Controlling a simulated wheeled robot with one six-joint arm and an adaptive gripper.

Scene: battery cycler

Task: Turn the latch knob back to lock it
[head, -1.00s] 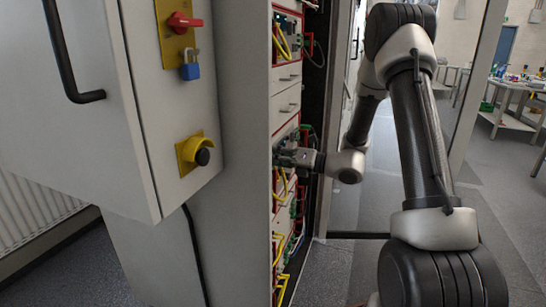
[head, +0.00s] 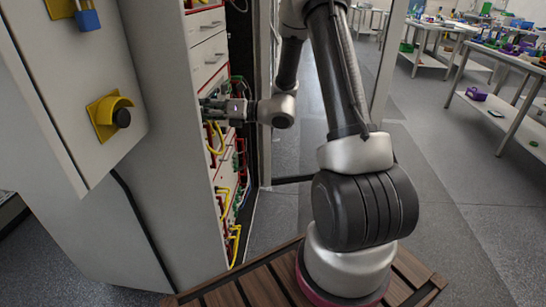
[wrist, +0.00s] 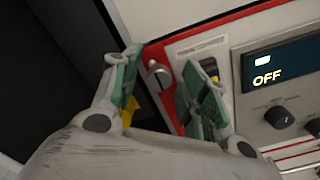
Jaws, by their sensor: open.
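The latch knob (wrist: 159,74) is a small silver piece on the red-edged white front panel (wrist: 215,38) in the wrist view. It shows between the two green-padded fingers of my gripper (wrist: 164,82), which are spread apart. I see a gap on both sides of the knob, and cannot tell how far the fingertips are from the panel. In the head view my gripper (head: 222,110) reaches into the open front of the cabinet rack; the knob cannot be made out there.
A display (wrist: 284,70) reading OFF and a black dial (wrist: 279,117) sit right of the knob. A dark gap lies left of the panel. In the head view, yellow cables (head: 215,140) hang close below my gripper, and the grey cabinet (head: 165,150) stands to the left.

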